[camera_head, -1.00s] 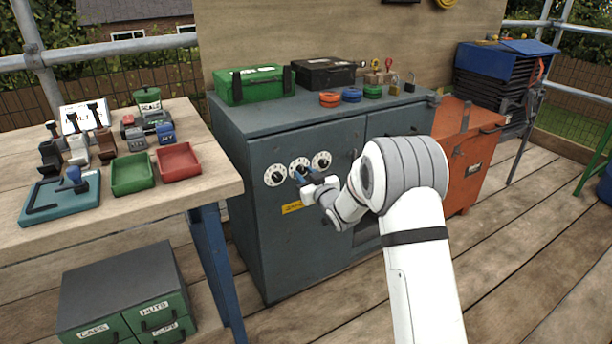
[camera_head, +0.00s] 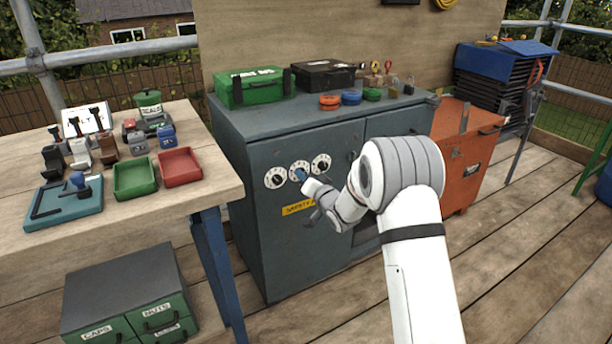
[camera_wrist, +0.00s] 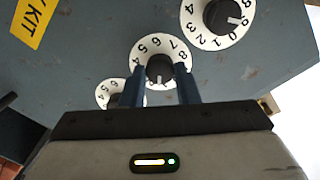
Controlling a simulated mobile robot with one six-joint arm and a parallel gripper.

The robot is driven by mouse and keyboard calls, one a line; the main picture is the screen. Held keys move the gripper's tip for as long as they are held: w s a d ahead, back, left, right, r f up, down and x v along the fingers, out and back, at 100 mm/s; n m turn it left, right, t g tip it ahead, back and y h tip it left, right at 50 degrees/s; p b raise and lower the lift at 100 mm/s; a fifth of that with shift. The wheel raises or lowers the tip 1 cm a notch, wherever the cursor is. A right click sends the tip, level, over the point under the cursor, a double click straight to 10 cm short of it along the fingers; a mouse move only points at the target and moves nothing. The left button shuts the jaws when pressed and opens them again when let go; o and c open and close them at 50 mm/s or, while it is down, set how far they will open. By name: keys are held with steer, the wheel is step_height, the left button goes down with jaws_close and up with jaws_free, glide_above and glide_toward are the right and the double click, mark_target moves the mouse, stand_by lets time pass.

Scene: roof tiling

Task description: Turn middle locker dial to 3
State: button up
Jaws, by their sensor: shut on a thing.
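The middle locker dial (camera_head: 298,170) is the centre one of three white-faced dials on the grey locker; it also shows in the wrist view (camera_wrist: 146,50). Its dark knob (camera_wrist: 159,66) has a white mark pointing down toward my gripper's palm in the wrist view. Digits 5, 6, 7 and 8 are readable on the far side. The digit at the mark is hidden or too unclear to read. My gripper (camera_wrist: 162,76) has its two blue fingers shut on this knob, one on each side; it shows in the head view (camera_head: 302,176).
The left dial (camera_head: 275,178) and right dial (camera_head: 321,164) sit close on either side. A yellow label (camera_head: 297,208) is below them. Coloured rings and boxes stand on the locker top (camera_head: 232,116). A workbench (camera_head: 222,180) stands to the left.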

steer(key=m+p, duration=0.4)
steer(key=m, duration=0.7)
steer(key=shift+d+p, duration=0.15)
steer(key=shift+p, duration=0.2)
steer(key=shift+m, duration=0.3)
steer(key=o, duration=1)
steer(key=p+v, duration=0.1)
steer(key=v, duration=0.6)
steer(key=shift+s+d, duration=0.2)
steer(key=shift+d, duration=0.05)
